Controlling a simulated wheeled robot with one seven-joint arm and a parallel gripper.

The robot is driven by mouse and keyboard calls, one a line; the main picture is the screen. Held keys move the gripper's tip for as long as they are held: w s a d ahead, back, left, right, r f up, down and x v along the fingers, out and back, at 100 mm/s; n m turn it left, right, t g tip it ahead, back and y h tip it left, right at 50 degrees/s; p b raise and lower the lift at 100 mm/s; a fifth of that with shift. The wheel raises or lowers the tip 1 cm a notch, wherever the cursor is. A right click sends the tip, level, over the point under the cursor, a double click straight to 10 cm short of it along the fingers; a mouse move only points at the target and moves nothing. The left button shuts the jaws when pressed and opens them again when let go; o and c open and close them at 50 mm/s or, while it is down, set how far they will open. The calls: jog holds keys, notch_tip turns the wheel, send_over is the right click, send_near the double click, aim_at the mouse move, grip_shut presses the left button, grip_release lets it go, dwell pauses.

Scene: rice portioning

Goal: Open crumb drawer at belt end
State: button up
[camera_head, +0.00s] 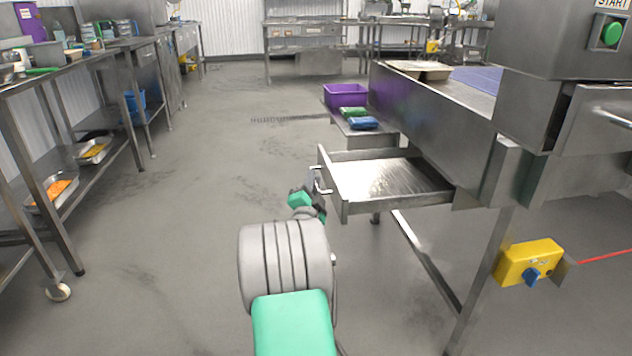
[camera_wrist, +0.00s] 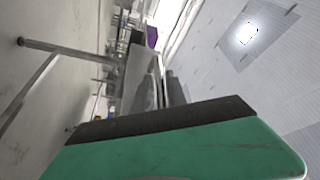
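The crumb drawer (camera_head: 395,175) is a shallow metal tray under the end of the steel conveyor belt unit (camera_head: 430,100). It stands pulled out to the left, and its inside shows. Its front panel (camera_head: 332,182) carries a bar handle (camera_head: 322,182). My gripper (camera_head: 314,186) is at the handle, low on the drawer's outer side. Its fingertips are small and partly hidden, so I cannot tell whether they close around the handle. In the wrist view, a green finger with a dark pad (camera_wrist: 165,122) fills the lower part.
A purple bin (camera_head: 346,95) and green and blue packets (camera_head: 358,119) sit on a low shelf behind the drawer. A yellow switch box (camera_head: 528,262) is on the right leg. A steel bench (camera_head: 72,65) lines the left. The floor between is clear.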

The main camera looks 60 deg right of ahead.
jog(key=shift+o, duration=1.3)
jog(key=shift+s, duration=0.1)
jog(key=v, duration=0.7)
jog(key=shift+s+a, duration=0.15)
jog(key=shift+a, duration=0.2)
